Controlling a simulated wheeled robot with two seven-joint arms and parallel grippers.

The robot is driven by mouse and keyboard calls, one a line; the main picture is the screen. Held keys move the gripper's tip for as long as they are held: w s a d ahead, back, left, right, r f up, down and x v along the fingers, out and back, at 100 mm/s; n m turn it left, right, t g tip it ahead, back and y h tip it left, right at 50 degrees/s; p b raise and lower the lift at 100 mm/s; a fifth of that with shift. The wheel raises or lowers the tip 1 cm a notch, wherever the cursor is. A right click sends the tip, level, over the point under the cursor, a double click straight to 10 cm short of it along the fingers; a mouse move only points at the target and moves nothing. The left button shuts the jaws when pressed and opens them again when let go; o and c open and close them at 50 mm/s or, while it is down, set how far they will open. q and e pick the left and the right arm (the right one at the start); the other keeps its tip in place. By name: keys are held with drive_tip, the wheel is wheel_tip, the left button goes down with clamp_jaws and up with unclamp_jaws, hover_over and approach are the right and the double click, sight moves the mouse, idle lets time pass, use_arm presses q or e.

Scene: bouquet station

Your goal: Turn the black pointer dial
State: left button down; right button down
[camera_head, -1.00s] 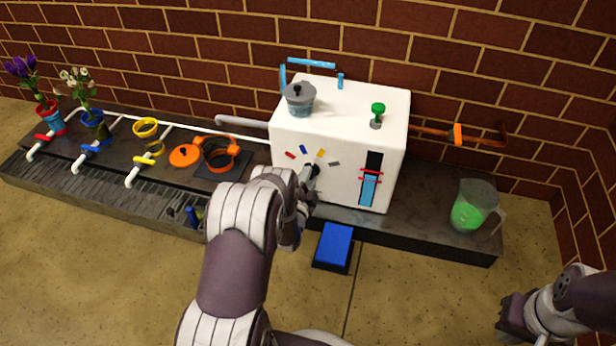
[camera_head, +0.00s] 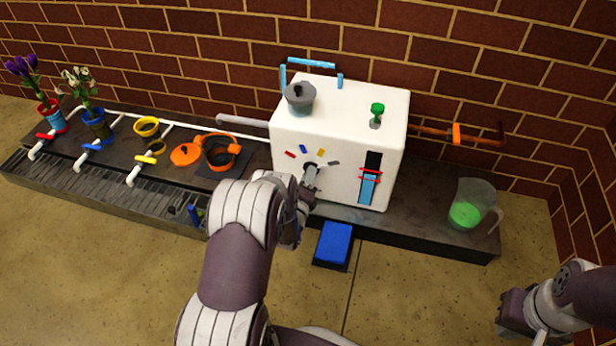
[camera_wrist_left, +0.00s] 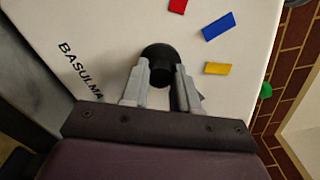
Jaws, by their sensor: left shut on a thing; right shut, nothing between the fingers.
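The black pointer dial (camera_head: 312,165) is on the front of a white box (camera_head: 340,115), below an arc of small red, blue, yellow and grey marks. My left gripper (camera_head: 310,178) is at the dial, with its fingers shut on it. In the left wrist view, the dial (camera_wrist_left: 158,58) is a black round knob with its lower part between the two grey fingers (camera_wrist_left: 163,75). The fingers hide where its pointer is. My right gripper (camera_head: 508,315) is shut and empty at the lower right, away from the box.
A blue block (camera_head: 334,243) is in front of the box. A clear jug with green liquid (camera_head: 465,214) stands at the right of the dark counter. A grey pot (camera_head: 300,97) and green knob (camera_head: 377,109) are on the box top. An orange pot (camera_head: 220,152) is left.

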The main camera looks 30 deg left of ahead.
use_arm(q)
drive_tip(key=shift+m, duration=0.5)
drive_tip(key=c, duration=0.8)
unclamp_jaws()
drive_tip(key=shift+c, duration=0.2)
drive_tip(key=p+v, duration=0.6)
drive_tip(key=v, duration=0.6)
drive_tip(key=shift+s+d, duration=0.15)
drive_tip(key=shift+s, duration=0.15)
